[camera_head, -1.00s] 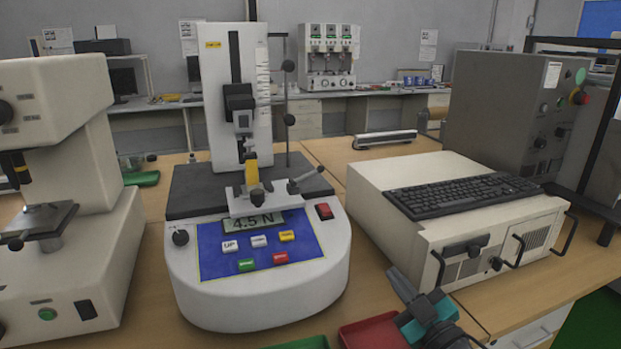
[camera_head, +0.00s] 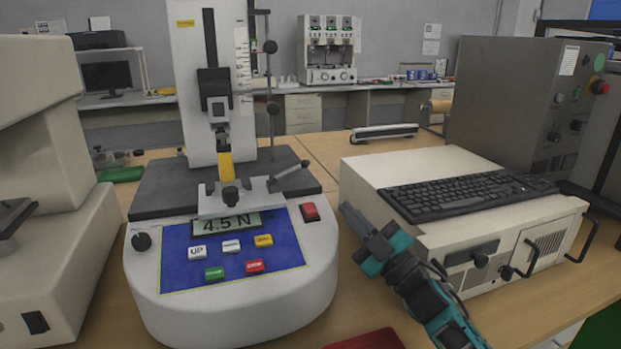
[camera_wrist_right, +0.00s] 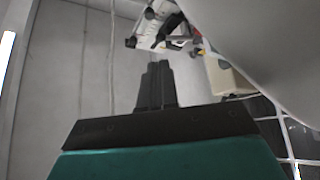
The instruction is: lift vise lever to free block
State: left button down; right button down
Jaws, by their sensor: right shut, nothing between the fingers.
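The silver vise (camera_head: 238,200) sits on the dark plate of the white test machine in the head view. Its lever (camera_head: 290,177), a grey rod with a dark end, slants up to the right. A yellow block (camera_head: 226,165) stands upright at the vise, below the machine's grip head; its lower end is partly hidden by the vise screw. My right gripper (camera_head: 346,212) is shut and empty, right of the machine and below the lever, apart from it. Its closed fingers also show in the right wrist view (camera_wrist_right: 157,85). My left gripper is out of view.
The white instrument box (camera_head: 445,165) with a black keyboard (camera_head: 468,190) stands close to the right of my gripper. A red tray (camera_head: 368,340) lies at the bottom edge. A thin vertical post (camera_head: 271,100) rises behind the lever.

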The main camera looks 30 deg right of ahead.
aim_at(309, 165)
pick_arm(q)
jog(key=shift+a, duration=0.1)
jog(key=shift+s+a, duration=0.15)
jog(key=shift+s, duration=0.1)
pick_arm(e)
jog(key=x, duration=1)
pick_arm(q)
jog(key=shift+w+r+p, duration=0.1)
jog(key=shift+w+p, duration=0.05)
jog(key=shift+p, duration=0.15)
pick_arm(e)
jog(key=shift+r, duration=0.1)
jog(key=shift+d+r, duration=0.1)
jog(key=shift+d, duration=0.05)
jog(key=shift+r+n, duration=0.1)
jog(key=shift+n, duration=0.2)
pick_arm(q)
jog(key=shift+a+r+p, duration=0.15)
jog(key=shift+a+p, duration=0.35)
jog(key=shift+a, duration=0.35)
pick_arm(e)
jog(key=shift+r+n+y, duration=0.1)
jog(key=shift+n+y, duration=0.2)
jog(key=shift+y, duration=0.1)
